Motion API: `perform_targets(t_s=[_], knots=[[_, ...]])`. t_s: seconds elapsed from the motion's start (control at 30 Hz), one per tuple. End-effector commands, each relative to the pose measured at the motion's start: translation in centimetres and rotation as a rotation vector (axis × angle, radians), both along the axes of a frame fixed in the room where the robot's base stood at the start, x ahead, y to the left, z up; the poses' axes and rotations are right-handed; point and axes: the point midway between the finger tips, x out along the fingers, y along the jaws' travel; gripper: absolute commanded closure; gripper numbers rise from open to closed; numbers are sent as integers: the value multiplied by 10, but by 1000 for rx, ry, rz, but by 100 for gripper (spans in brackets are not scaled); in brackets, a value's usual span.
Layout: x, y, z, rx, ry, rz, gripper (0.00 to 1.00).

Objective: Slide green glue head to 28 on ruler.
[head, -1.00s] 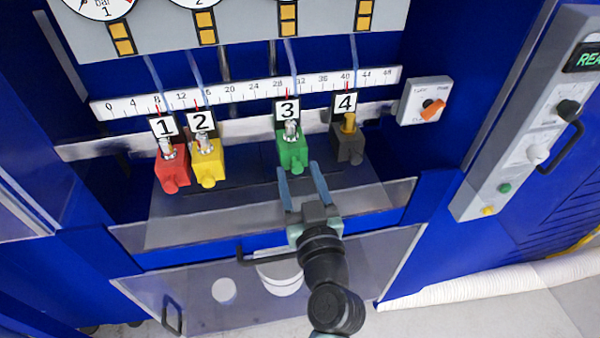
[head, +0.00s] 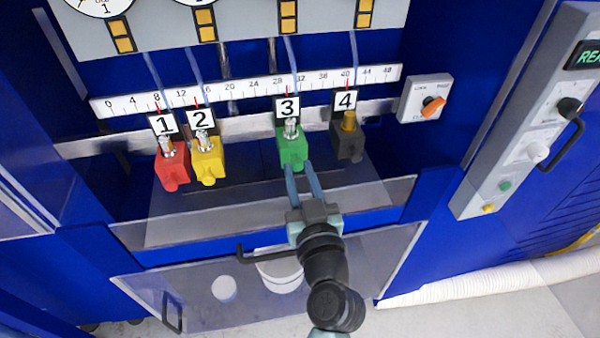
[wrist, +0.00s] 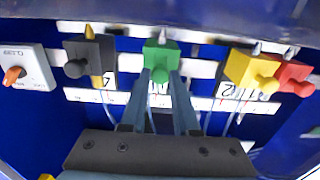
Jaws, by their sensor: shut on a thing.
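The green glue head (head: 292,150), with number plate 3 (head: 287,107), hangs on the rail below the white ruler (head: 232,92). Its red mark stands between 28 and 32, a little right of the 28. My gripper (head: 299,169) reaches up from below, its two blue-grey fingers shut on the round knob at the front of the green head. In the wrist view, the green head (wrist: 161,55) is centred and the fingers (wrist: 160,88) hold its knob from both sides.
The yellow head (head: 208,160) and red head (head: 172,170) are left of the green one; the dark grey head (head: 347,140) is close on its right. A box with an orange switch (head: 433,105) is at the rail's right end. A clear guard (head: 180,232) lies below.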

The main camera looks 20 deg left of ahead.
Motion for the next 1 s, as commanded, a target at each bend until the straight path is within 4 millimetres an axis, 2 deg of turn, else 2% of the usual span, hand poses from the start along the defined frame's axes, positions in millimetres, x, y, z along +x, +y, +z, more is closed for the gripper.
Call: perform_targets(t_s=[0.8, 1.0], knots=[[0, 0, 0, 0, 0, -1, 100], [-6, 9, -2, 1, -1, 1, 100]])
